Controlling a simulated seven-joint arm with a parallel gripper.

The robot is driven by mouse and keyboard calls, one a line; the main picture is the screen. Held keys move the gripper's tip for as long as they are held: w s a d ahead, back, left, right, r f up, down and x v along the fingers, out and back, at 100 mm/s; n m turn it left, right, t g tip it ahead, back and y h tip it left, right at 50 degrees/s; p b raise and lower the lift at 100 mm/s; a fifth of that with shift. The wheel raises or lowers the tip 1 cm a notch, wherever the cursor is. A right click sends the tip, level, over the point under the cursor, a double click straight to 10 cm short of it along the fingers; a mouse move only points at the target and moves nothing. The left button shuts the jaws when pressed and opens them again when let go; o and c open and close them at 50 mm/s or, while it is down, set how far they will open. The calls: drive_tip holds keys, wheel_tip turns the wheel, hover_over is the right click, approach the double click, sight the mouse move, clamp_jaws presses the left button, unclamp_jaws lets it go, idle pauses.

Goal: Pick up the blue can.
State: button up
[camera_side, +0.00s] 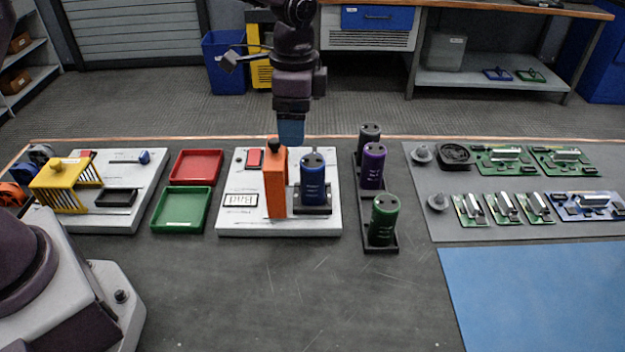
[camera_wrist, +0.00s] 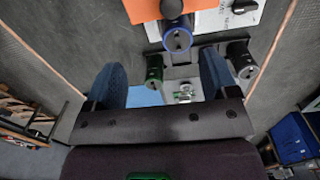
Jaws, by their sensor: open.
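The blue can (camera_side: 313,182) stands upright in a black holder on a white board (camera_side: 240,224), just right of a tall orange block (camera_side: 276,190). My gripper (camera_side: 291,138) is above and behind the board in the side view, apart from the can and empty. In the wrist view a blue-rimmed can (camera_wrist: 177,40) shows ahead of the two spread blue fingers (camera_wrist: 163,66). The orange block's top partly shows there at the upper edge.
A black rack (camera_side: 381,247) right of the board holds a green can (camera_side: 383,215), a purple can (camera_side: 373,166) and a dark can (camera_side: 369,137). Red (camera_side: 196,168) and green (camera_side: 181,210) trays lie left. The front table is clear.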

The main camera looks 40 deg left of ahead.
sight(313, 161)
drive_tip(key=w+f+m, duration=0.1)
drive_tip(key=f, duration=0.3)
drive_tip(key=w+f+m, duration=0.1)
drive_tip(key=f, duration=0.3)
drive_tip(key=w+d+f+m, duration=0.1)
drive_tip(key=f+m, duration=0.1)
drive_tip(key=f, duration=0.2)
drive_tip(key=shift+w+f, duration=0.15)
drive_tip(key=shift+a, duration=0.1)
drive_tip(key=c, duration=1.2)
